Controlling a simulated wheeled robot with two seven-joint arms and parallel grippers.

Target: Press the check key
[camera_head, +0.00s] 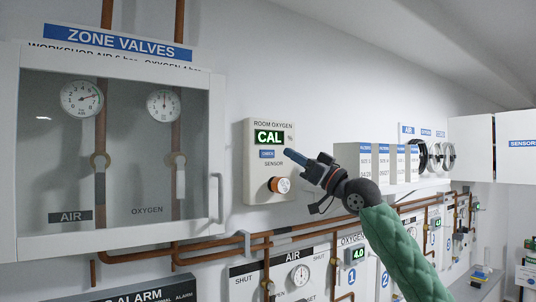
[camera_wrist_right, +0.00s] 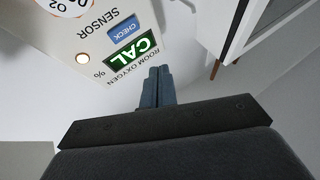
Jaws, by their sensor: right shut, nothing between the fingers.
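The room oxygen monitor (camera_head: 252,190) is a cream box on the wall. Its green display (camera_head: 269,137) reads CAL. The blue check key (camera_head: 267,154) sits just under the display. An orange and white round sensor (camera_head: 279,185) is below it. My right gripper (camera_head: 288,153) is shut and empty, its blue fingertips at the right edge of the box, to the right of the key. In the right wrist view, the check key (camera_wrist_right: 123,28) and the display (camera_wrist_right: 131,52) show upside down, with the shut fingers (camera_wrist_right: 157,75) beside the box. Whether the fingertips touch the box is unclear. My left gripper is not in view.
A glazed zone valves cabinet (camera_head: 215,130) with gauges is to the left. White labelled boxes (camera_head: 370,165) stand on a shelf to the right, behind my right wrist. Copper pipes (camera_head: 205,259) run along the wall below. Bare wall lies between cabinet and monitor.

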